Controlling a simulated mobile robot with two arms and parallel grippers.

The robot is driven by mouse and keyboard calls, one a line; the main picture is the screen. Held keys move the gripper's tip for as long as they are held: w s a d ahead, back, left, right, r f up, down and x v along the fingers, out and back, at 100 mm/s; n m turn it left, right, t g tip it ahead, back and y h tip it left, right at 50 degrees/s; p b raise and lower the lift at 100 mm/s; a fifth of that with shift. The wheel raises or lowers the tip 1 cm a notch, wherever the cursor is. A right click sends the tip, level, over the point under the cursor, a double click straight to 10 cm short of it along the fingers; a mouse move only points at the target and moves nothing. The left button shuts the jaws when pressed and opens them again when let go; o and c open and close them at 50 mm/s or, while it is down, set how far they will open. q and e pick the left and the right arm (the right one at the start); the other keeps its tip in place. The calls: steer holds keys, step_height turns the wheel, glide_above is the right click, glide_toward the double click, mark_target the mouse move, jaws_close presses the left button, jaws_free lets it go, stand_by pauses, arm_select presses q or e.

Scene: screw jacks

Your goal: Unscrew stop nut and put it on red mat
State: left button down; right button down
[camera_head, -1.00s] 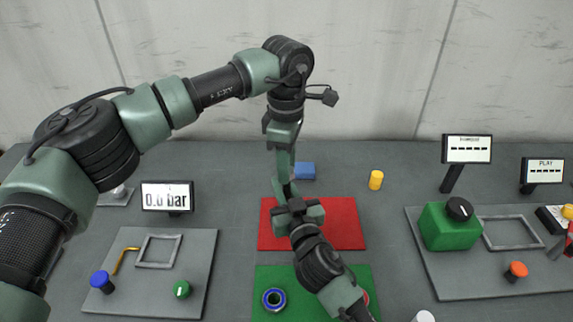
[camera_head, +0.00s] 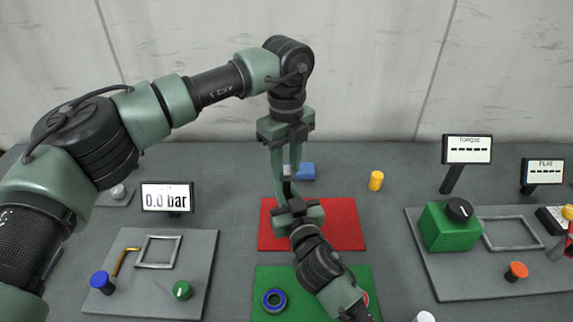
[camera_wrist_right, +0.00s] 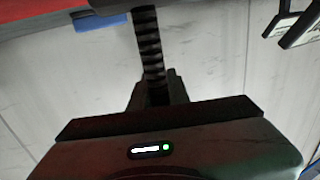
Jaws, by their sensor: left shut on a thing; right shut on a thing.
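My left gripper (camera_head: 287,178) points straight down above the red mat (camera_head: 345,228), directly over my right gripper (camera_head: 299,207). Its fingers are close together around a small thing at the screw's end, seemingly the stop nut, which the fingers hide. My right gripper reaches in from the lower right and is shut on the screw jack, whose body is mostly hidden by the jaws. In the right wrist view a dark threaded screw (camera_wrist_right: 149,45) sticks out from the right gripper. Dark parts cross the picture's top edge, and I cannot tell what they are.
A green mat (camera_head: 325,279) in front holds a blue ring (camera_head: 273,300). A blue block (camera_head: 305,171) and a yellow cylinder (camera_head: 376,180) stand behind. A grey panel with knobs (camera_head: 200,262) lies left; another with a green box (camera_head: 448,228) lies right.

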arm_select(q)
steer(key=n, duration=0.7)
steer(key=shift+n, duration=0.3)
steer(key=n, duration=0.6)
steer(key=c, duration=1)
jaws_free()
steer(key=shift+c, duration=0.2)
steer(key=shift+r, duration=0.1)
